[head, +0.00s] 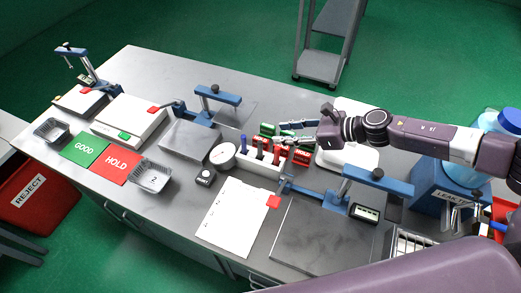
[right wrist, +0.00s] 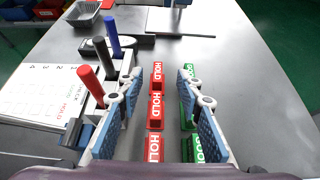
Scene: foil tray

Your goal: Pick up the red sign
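Several small red HOLD signs stand in a row in the right wrist view, the middle one (right wrist: 156,108) between my fingers in the picture. In the head view a red sign (head: 302,157) shows beside the pen holder, partly below my right gripper (head: 282,133). My right gripper is open and empty in the right wrist view (right wrist: 158,85), one finger left of the red row and the other over the green row. Green GOOD signs (right wrist: 189,97) stand in a parallel row, partly hidden by the right finger. My left gripper is not in view.
A white holder with red, black and blue pens (right wrist: 90,82) stands close to my left finger. A white paper sheet (head: 232,215), a round gauge (head: 222,155) and a blue-armed stand (head: 375,180) are nearby. The flat red HOLD mat (head: 118,166) lies at the left.

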